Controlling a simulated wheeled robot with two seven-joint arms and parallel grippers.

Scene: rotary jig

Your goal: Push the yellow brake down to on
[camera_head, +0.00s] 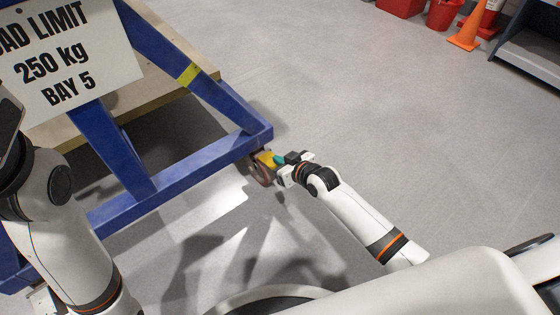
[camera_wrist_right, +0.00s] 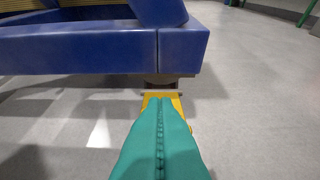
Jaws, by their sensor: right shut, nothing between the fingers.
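The yellow brake (camera_head: 266,158) is a small pedal on the caster wheel (camera_head: 262,173) under the corner of a blue cart frame (camera_head: 205,172). My right gripper (camera_head: 280,160) has green-teal fingers and is at the brake from the right. In the right wrist view the shut fingers (camera_wrist_right: 160,120) lie over the yellow brake (camera_wrist_right: 173,98), hiding much of it. I cannot tell whether they touch it or how far down the brake is. In the head view my left arm is at the left, with its gripper not clearly visible.
A sign reading 250 kg, Bay 5 (camera_head: 60,60) hangs on the cart at upper left, above a wooden deck (camera_head: 155,90). Red bins (camera_head: 445,14), an orange cone (camera_head: 468,30) and a grey shelf (camera_head: 530,55) stand far right. The floor (camera_head: 380,110) between is clear.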

